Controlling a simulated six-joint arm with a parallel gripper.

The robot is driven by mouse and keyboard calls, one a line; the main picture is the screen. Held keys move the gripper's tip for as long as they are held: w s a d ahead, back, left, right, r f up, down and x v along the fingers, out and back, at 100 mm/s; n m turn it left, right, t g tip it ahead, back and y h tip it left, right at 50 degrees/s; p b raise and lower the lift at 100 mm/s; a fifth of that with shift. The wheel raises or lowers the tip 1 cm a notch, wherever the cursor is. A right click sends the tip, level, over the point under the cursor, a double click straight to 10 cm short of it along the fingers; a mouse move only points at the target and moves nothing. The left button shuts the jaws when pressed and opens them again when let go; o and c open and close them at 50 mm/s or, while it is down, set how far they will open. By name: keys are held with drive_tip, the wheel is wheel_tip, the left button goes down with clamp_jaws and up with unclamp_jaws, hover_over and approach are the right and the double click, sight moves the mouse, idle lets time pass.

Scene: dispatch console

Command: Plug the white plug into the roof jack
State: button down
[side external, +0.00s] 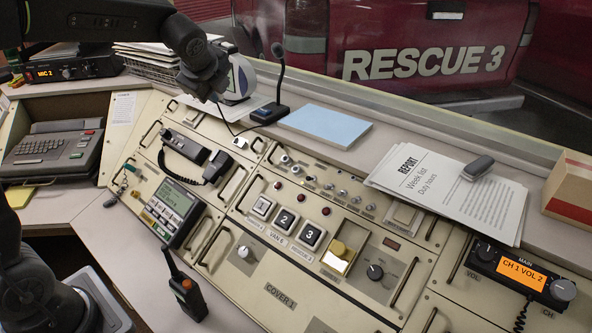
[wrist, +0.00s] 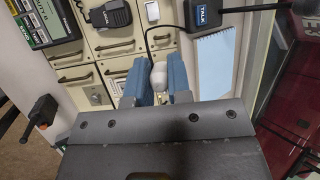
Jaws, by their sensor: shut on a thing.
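My gripper (wrist: 159,72) is shut on the white plug (wrist: 158,77), which shows between its blue fingers in the wrist view. A thin black cable runs from there towards the microphone base. In the side external view my gripper (side external: 213,95) is above the back left of the console, and the plug in it is too small to make out. A row of round jacks (side external: 312,180) sits on the sloped panel, to the right of and below my gripper. Their labels are too small to read, so I cannot tell which is the roof jack.
A desk microphone (side external: 272,112) stands on the back ledge, with a blue pad (side external: 325,125) to its right. A black hand microphone (side external: 218,165) and a small white block (side external: 240,142) are on the panel. A handheld radio (side external: 185,290) stands in front.

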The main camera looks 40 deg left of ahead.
drive_tip(key=shift+w+d+f+n+g+h, duration=0.7)
drive_tip(key=shift+w+d+f+n, duration=0.45)
drive_tip(key=shift+d+f+n, duration=1.5)
drive_tip(key=shift+w+d+f+n+g+h, duration=0.75)
drive_tip(key=shift+w+d+f+n, duration=0.4)
drive_tip(key=shift+d+f+n, duration=1.5)
drive_tip(key=shift+w+d+f+n+g+h, duration=0.55)
drive_tip(key=shift+w+d+f+n+h, duration=0.45)
drive_tip(key=shift+d+f+n, duration=1.6)
drive_tip(key=shift+w+a+f+n, duration=0.4)
drive_tip(key=shift+w+a+f, duration=0.25)
drive_tip(key=shift+w+f, duration=0.1)
drive_tip(key=c, duration=1)
unclamp_jaws()
drive_tip(key=shift+r, duration=0.1)
drive_tip(key=s+r, duration=0.1)
drive_tip(key=r, duration=0.8)
drive_tip(key=s+r, duration=0.1)
drive_tip(key=r, duration=0.3)
drive_tip(key=shift+s+r, duration=0.25)
drive_tip(key=shift+s, duration=0.05)
